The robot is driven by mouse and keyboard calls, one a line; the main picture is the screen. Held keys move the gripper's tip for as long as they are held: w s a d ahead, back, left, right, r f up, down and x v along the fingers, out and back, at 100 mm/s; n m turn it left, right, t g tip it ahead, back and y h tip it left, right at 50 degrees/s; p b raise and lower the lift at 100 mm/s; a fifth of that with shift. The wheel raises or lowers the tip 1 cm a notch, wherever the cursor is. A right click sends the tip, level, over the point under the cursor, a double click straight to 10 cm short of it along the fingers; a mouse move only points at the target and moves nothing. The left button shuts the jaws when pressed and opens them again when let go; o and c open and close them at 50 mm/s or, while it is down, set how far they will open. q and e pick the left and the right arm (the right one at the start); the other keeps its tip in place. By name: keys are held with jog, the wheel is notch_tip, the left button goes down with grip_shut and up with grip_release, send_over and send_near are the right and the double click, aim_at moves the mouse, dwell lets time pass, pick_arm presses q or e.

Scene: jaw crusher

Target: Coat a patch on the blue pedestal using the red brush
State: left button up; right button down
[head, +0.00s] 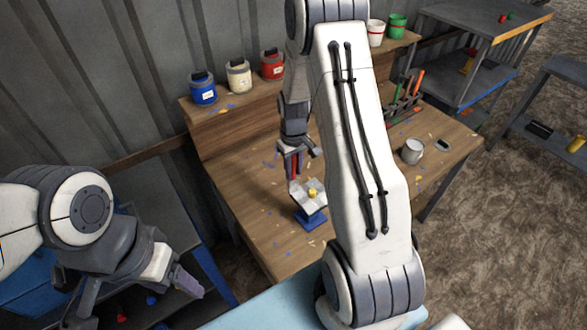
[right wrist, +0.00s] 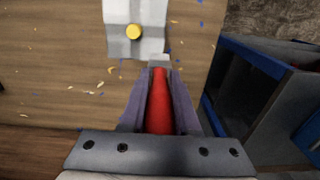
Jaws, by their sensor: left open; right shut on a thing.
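The blue pedestal (head: 311,221) stands on the wooden workbench and carries a tilted pale grey plate (head: 303,201) with a yellow knob (head: 313,190). The plate (right wrist: 125,14) and its yellow knob (right wrist: 133,31) also show in the right wrist view; the blue base is hidden there. My right gripper (head: 296,160) is shut on the red brush (right wrist: 159,110), whose grey head points toward the plate's near edge. I cannot tell whether the brush touches the plate. My left gripper (head: 135,300) is open and empty at the lower left, away from the bench.
Blue (head: 203,91), cream (head: 239,77) and red (head: 272,66) paint pots stand on the bench's rear shelf. A grey mug (head: 412,151) and a tool rack (head: 402,103) stand to the right. My right arm hides the bench middle.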

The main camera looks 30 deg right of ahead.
jog(key=shift+f+b, duration=0.3)
jog(key=shift+f, duration=0.15)
jog(key=shift+d, duration=0.1)
jog(key=shift+d, duration=4.75)
jog(key=shift+a, duration=4.85)
jog(key=shift+r+p, duration=0.1)
jog(key=shift+p, duration=0.2)
